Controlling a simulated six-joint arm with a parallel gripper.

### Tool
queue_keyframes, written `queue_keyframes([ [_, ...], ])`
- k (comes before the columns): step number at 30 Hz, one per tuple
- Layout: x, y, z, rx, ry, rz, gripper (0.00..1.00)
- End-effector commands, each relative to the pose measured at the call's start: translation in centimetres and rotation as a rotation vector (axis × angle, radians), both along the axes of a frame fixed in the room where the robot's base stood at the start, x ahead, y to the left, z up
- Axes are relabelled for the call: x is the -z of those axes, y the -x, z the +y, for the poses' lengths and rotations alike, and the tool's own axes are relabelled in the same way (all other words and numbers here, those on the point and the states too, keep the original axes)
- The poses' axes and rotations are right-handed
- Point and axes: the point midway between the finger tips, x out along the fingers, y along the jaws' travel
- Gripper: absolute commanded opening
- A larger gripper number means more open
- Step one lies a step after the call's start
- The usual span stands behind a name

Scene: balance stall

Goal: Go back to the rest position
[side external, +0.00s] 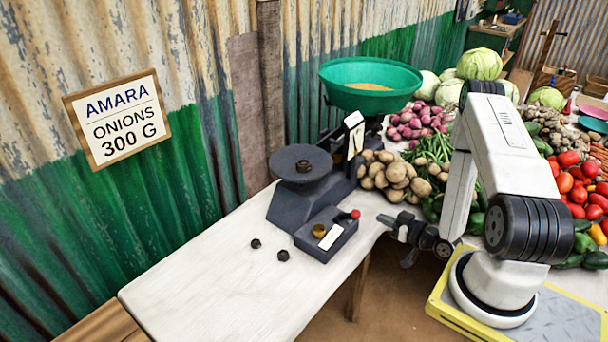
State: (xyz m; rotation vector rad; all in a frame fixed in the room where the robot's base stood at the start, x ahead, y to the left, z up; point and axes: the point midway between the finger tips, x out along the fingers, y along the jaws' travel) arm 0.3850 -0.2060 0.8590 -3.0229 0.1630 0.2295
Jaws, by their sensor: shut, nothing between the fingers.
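My gripper (388,223) is shut and empty. It is held low beside the right edge of the white table, to the right of the small dark box (327,234) with a red knob. My arm is folded over its base, at the right. The balance scale (312,192) stands on the table, with a dark plate on the left and a green pan (371,82) on the right. A dark weight (304,166) sits on the dark plate. The green pan holds something tan and grainy.
Two dark weights (256,243) (283,254) lie on the white table (205,285). A brass weight (319,231) sits in the small box. Potatoes (393,176), onions (414,122), tomatoes (572,185) and cabbages are heaped behind my arm. A sign (117,121) reads "AMARA ONIONS 300 G". The table's front left is clear.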

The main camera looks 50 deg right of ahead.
Motion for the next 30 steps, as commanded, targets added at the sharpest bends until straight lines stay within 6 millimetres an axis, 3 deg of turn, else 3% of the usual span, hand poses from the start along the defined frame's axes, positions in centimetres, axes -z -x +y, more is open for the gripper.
queue_keyframes([
  [8,-0.1,-0.5,0.0,-0.014,0.01,0.026,0.0],
  [16,-0.9,-3.3,0.4,-0.076,0.066,0.188,0.0],
  [30,-4.9,-7.9,3.2,-0.131,0.169,0.577,0.0],
])
